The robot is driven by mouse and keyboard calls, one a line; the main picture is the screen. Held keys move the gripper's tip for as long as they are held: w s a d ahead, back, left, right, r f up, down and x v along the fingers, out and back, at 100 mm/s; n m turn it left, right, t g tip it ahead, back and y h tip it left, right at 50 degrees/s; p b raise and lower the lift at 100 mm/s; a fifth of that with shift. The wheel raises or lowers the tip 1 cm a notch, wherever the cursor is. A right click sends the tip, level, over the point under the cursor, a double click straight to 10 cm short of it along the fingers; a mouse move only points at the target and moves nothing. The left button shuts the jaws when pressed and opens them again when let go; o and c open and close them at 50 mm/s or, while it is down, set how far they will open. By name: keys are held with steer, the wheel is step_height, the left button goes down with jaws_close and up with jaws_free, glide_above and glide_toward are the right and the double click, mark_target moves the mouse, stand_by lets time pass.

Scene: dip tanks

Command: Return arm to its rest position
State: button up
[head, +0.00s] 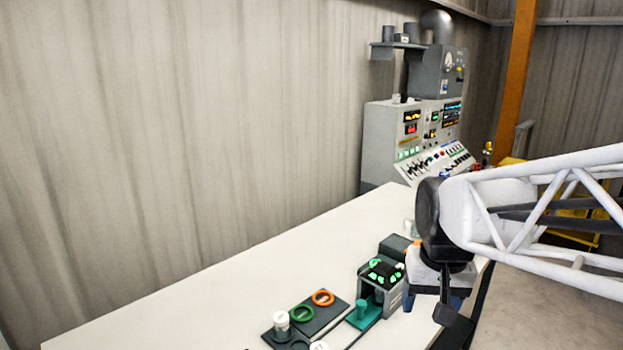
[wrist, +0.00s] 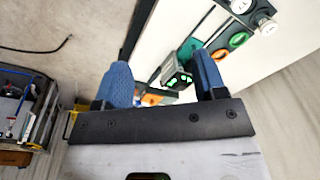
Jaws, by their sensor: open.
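My gripper (head: 433,303) hangs at the right edge of the white table (head: 250,275) in the head view, partly hidden behind my own arm. In the wrist view, the two blue fingers of my gripper (wrist: 163,72) stand wide apart with nothing held between them. The grey device with green lights (head: 384,282) stands on the table just left of my gripper. It also shows between and beyond the fingers in the wrist view (wrist: 176,78).
A dark tray (head: 330,318) carries a green ring (head: 301,313), an orange ring (head: 323,298) and a white-capped piece (head: 281,321). A teal block (head: 363,316) lies beside the device. A control console (head: 415,135) stands behind the table. Open floor (head: 530,300) lies to the right.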

steer(key=s+f+n+t, duration=0.1)
steer(key=s+f, duration=0.2)
steer(key=s, duration=0.7)
steer(key=shift+s+a, duration=0.2)
steer(key=shift+a, duration=0.25)
